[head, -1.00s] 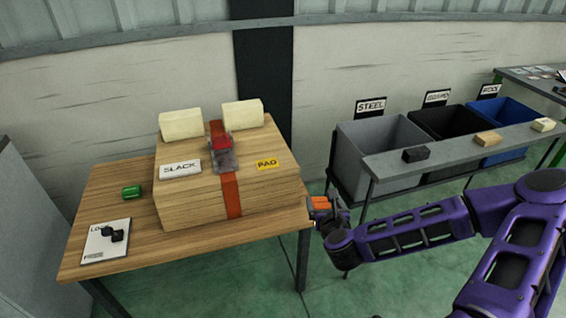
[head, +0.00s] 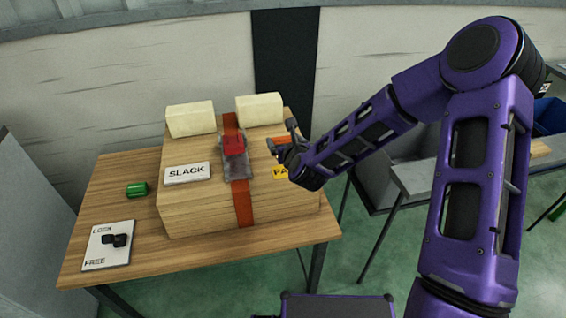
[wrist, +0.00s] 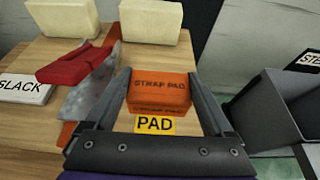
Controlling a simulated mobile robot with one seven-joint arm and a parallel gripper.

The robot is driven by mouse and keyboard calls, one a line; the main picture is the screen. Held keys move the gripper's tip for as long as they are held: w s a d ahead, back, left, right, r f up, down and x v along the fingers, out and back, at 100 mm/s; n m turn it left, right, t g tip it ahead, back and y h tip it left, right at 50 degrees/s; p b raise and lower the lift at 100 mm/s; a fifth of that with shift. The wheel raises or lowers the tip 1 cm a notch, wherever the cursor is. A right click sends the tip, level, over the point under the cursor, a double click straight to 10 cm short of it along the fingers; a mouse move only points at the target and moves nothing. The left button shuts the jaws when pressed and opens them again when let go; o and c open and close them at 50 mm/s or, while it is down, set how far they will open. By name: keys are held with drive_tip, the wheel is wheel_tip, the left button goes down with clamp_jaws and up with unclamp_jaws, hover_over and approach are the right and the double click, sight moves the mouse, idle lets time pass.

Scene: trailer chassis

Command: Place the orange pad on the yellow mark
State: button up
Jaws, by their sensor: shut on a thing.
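The orange pad (wrist: 160,90), lettered "STRAP PAD", is between the two fingers of my gripper (wrist: 158,92) in the wrist view. My gripper is shut on it. In the head view the pad (head: 281,140) shows only in part behind my gripper (head: 288,143), over the right side of the wooden crate. The yellow mark (wrist: 155,125), lettered "PAD", lies on the crate top just on the near side of the pad in the wrist view. In the head view my wrist partly hides the mark (head: 280,172). Whether the pad touches the crate top, I cannot tell.
An orange strap (head: 243,205) with a red-handled ratchet (head: 234,148) runs over the crate (head: 200,212), left of my gripper. Two cream blocks (head: 190,118) stand at the back. A white "SLACK" plate (head: 187,173) lies left. Bins stand to the right.

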sight(284, 171)
drive_tip(key=shift+f+b, duration=0.55)
drive_tip(key=shift+f, duration=3.65)
drive_tip(key=o, duration=1.2)
drive_tip(key=shift+r+p, duration=0.25)
drive_tip(key=shift+p, duration=0.05)
drive_tip(key=v, duration=1.2)
drive_tip(key=shift+f, duration=0.1)
